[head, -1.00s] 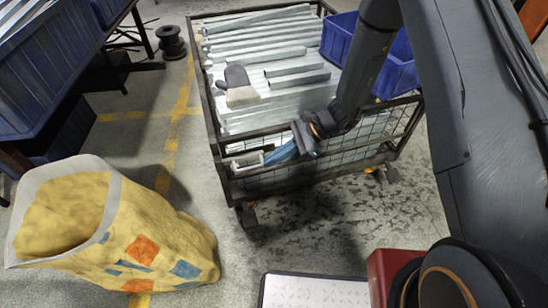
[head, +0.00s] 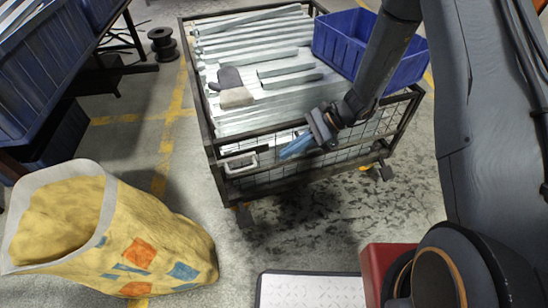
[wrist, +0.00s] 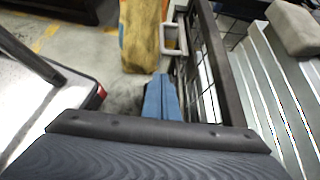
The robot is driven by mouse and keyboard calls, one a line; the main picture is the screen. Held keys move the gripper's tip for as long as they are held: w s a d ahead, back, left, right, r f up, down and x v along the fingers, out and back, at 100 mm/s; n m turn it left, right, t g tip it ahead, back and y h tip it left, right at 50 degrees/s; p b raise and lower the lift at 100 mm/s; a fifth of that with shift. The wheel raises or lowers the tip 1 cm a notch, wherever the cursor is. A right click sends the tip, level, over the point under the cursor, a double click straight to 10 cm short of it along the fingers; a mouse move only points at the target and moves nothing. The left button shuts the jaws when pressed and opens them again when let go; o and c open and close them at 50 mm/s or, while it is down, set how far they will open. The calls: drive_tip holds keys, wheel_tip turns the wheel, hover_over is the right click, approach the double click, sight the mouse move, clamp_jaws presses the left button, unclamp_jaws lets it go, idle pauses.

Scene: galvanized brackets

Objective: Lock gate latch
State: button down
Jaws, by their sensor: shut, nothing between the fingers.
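The gate latch (head: 241,163) is a pale grey handle-like frame on the upper front rail of the wire-sided cart, near its left corner. It also shows in the wrist view (wrist: 173,40), ahead of the fingers and slightly right. My gripper (head: 285,154) has blue fingers and is shut, with nothing held. It is in front of the cart's front side, right of the latch, its fingertips pointing left toward it. A gap shows between them. In the wrist view the closed fingers (wrist: 161,82) lie beside the cart's mesh. Whether the latch is locked I cannot tell.
The dark-framed cart (head: 212,120) holds galvanized bars, a grey glove (head: 233,88) and a blue bin (head: 350,45). A yellow sack (head: 150,235) stands at left front. Floor between sack and cart is free. Blue crates (head: 40,75) are at far left.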

drive_tip(key=v, duration=0.5)
drive_tip(key=shift+d, duration=0.2)
drive_tip(key=s+d+r+n+t+h, duration=0.1)
drive_tip(key=s+d+r+n+h, duration=0.3)
drive_tip(key=s+r+n, duration=0.75)
drive_tip(key=s+d+r+n+t+h, duration=0.15)
drive_tip(key=s+r+n+h, duration=0.4)
drive_tip(key=s+r, duration=0.6)
drive_tip(key=w+d+r+m+p, duration=0.2)
drive_tip(key=d+r+p, duration=0.6)
drive_tip(key=p, duration=0.6)
drive_tip(key=shift+w+r+p, duration=0.25)
drive_tip(key=shift+r+p, duration=0.05)
drive_tip(key=shift+r, duration=0.45)
drive_tip(key=shift+h, duration=0.25)
